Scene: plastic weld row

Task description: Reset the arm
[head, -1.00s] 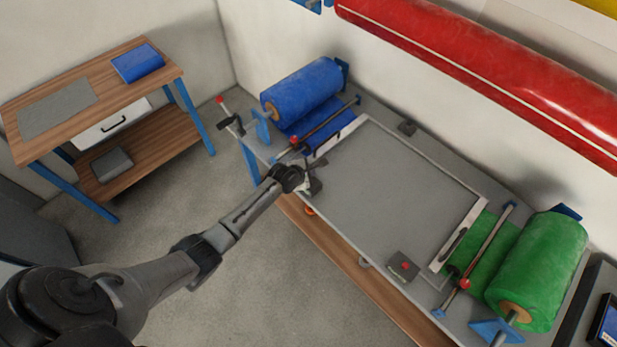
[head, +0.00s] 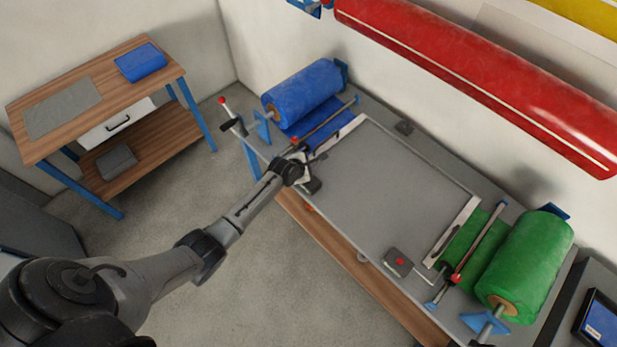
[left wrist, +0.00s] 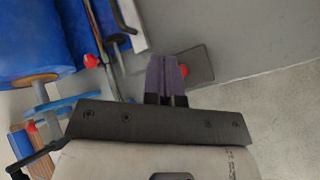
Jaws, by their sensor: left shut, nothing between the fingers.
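My left arm reaches in from the lower left of the head view. Its gripper (head: 308,172) is over the left front corner of the grey worktable (head: 385,185), near the blue roll (head: 302,92). In the left wrist view the two purple-grey fingers (left wrist: 166,76) are together with nothing between them. Behind them lies a small grey box with a red button (left wrist: 184,71), partly covered by the fingers. I cannot tell whether the fingers touch it. My right gripper is not in view.
A green roll (head: 528,262) sits at the table's right end, beside a grey box with a red button (head: 399,262). A large red roll (head: 480,80) hangs on the wall. A wooden side table (head: 100,95) stands at the left. The floor between is clear.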

